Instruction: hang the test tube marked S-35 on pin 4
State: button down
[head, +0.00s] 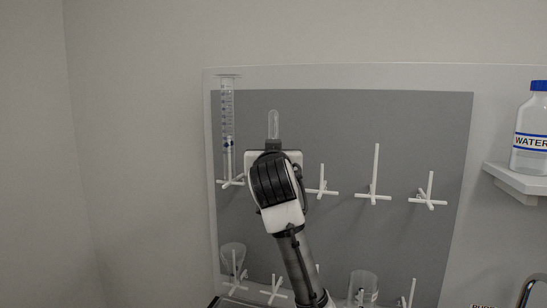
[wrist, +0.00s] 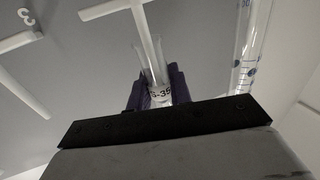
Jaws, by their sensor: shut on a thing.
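My gripper (head: 273,147) is in front of the grey pegboard in the head view, shut on a clear test tube (head: 273,122). The tube stands upside down, its rounded end up. In the wrist view the tube (wrist: 152,66) shows its S-35 label between the dark jaws of my gripper (wrist: 155,88). A white pin (wrist: 148,32) runs to the tube's mouth and overlaps it; I cannot tell how far inside it is. This pin's number is not readable. My arm hides its place in the head view.
A graduated cylinder (head: 227,115) hangs on the neighbouring left pin, close beside the tube. Empty pins (head: 322,188) stand to the right; a 3 shows beside one in the wrist view. Glassware (head: 363,285) hangs lower. A water bottle (head: 531,130) stands on a right shelf.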

aim_at(273, 130)
notch_tip(273, 130, up, 6)
jog(key=p, duration=0.4)
jog(key=shift+f, duration=0.15)
jog(key=shift+r, duration=2.4)
jog(key=s+b, duration=1.2)
jog(key=s, duration=1.8)
jog(key=shift+a, duration=0.25)
